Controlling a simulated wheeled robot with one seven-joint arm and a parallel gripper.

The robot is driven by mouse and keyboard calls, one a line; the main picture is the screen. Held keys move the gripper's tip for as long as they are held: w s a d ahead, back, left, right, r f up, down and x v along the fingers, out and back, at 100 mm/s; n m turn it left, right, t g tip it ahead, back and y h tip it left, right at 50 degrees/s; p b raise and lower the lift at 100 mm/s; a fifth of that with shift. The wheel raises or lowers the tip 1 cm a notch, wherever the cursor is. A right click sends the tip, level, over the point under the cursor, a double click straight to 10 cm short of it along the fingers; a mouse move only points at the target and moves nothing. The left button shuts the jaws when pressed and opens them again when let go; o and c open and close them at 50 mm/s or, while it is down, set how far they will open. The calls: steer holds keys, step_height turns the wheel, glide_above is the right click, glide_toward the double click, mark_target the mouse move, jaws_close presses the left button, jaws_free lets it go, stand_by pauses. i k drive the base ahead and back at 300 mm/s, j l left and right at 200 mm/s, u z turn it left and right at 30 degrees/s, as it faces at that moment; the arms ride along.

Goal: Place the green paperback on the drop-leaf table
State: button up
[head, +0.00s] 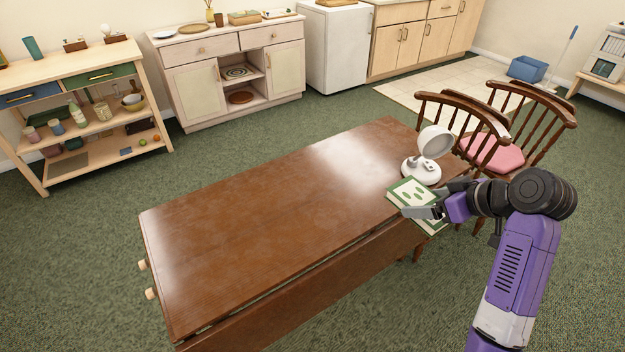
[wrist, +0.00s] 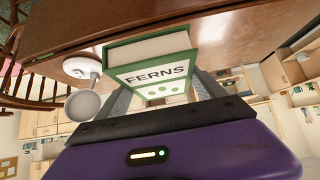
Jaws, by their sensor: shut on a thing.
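The green paperback (head: 410,192) has a pale leaf pattern on its cover. In the wrist view its spine reads FERNS (wrist: 155,72). My gripper (head: 432,204) is shut on the book, with a finger on either side of it in the wrist view (wrist: 165,95). The book is at the right end of the brown drop-leaf table (head: 270,210), partly over the top and partly past its near edge. I cannot tell whether the book touches the table. The table's near leaf hangs down.
A white round-headed lamp (head: 422,170) stands on the table just behind the book; it also shows in the wrist view (wrist: 83,68). Wooden chairs (head: 500,135), one with a pink seat, stand close to the right end. The rest of the tabletop is clear.

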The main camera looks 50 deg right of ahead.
mark_target(331, 182)
steer(key=i+l, duration=0.15)
steer(key=i, duration=0.25)
steer(key=i+l, duration=0.15)
steer(key=i, duration=0.2)
steer(key=i+l, duration=0.1)
steer(key=i, duration=0.3)
